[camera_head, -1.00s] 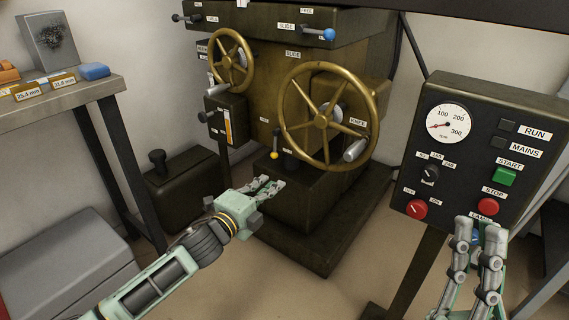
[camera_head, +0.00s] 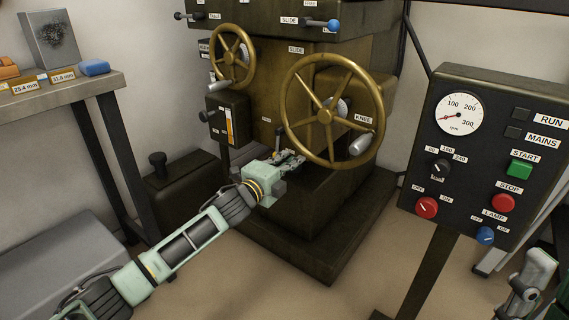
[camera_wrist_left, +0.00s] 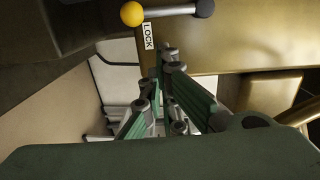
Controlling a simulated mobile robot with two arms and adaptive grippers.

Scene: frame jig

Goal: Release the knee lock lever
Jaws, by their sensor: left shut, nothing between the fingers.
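The knee lock lever is a short grey rod with a yellow ball (camera_wrist_left: 132,13) at one end and a dark knob (camera_wrist_left: 204,8) at the other. It shows at the top of the left wrist view, above a LOCK label (camera_wrist_left: 149,36). My left gripper (camera_head: 294,158) is shut and empty at the machine's front, just by the lever. Its fingertips (camera_wrist_left: 170,55) appear below the rod; I cannot tell whether they touch it. Part of my right gripper (camera_head: 535,273) shows at the lower right.
The large brass KNEE handwheel (camera_head: 325,117) stands right beside my left fingers. A smaller handwheel (camera_head: 232,58) is at upper left. The control panel (camera_head: 483,160) stands at right, a workbench (camera_head: 60,97) at left. Floor (camera_head: 225,295) is open in front.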

